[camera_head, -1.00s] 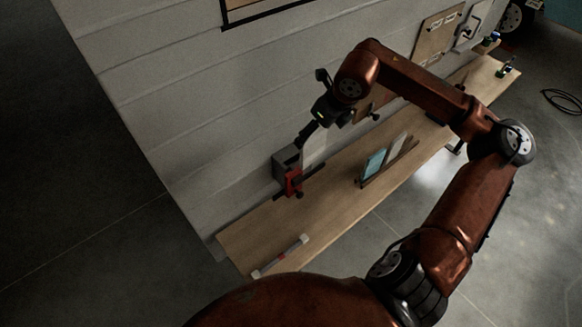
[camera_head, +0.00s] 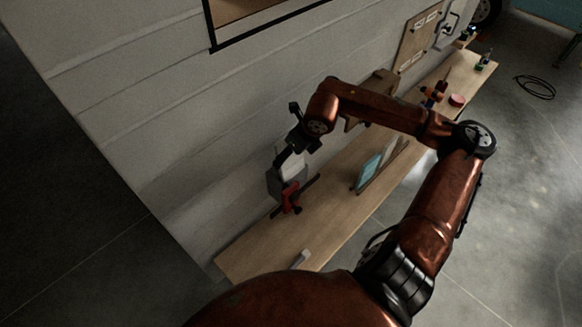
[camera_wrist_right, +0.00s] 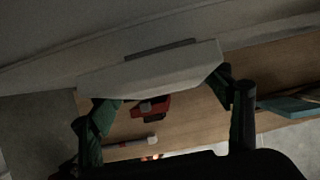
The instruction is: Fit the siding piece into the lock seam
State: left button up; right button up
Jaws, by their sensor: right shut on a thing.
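The siding piece (camera_wrist_right: 150,72) is a pale, off-white panel lying across the right wrist view. My right gripper (camera_wrist_right: 165,98) is shut on it, with one dark green finger at each side. In the head view the right gripper (camera_head: 288,155) is close to the camper wall, and the piece (camera_head: 293,169) shows just below it. A dark grey block (camera_head: 273,183) with a red clamp (camera_head: 291,196) is beside and below the piece; I cannot tell whether they touch. The lock seam cannot be told apart clearly. My left gripper is not in view.
The pale plank wall (camera_head: 150,110) runs along the left. A wooden bench (camera_head: 330,215) lies along it. A rack with a teal panel (camera_head: 368,172) stands to the right of the clamp. A white-tipped bar (camera_head: 300,259) lies at the bench's near end. A red round item (camera_head: 456,100) is farther back.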

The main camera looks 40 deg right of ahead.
aim_at(293, 162)
jog(key=f, duration=0.3)
jog(key=shift+s+f, duration=0.4)
jog(key=shift+c, duration=1)
jog(key=shift+f, duration=0.4)
notch_tip(293, 162, down, 2)
jog(key=shift+f, duration=0.45)
jog(key=o, duration=1.9)
jog(key=shift+w+d+r, duration=0.1)
jog(key=shift+d, duration=0.1)
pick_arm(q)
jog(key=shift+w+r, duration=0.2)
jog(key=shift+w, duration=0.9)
pick_arm(e)
jog(key=shift+o, duration=0.2)
jog(key=shift+a+r, duration=0.1)
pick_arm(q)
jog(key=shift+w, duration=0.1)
pick_arm(e)
jog(key=shift+r, duration=0.15)
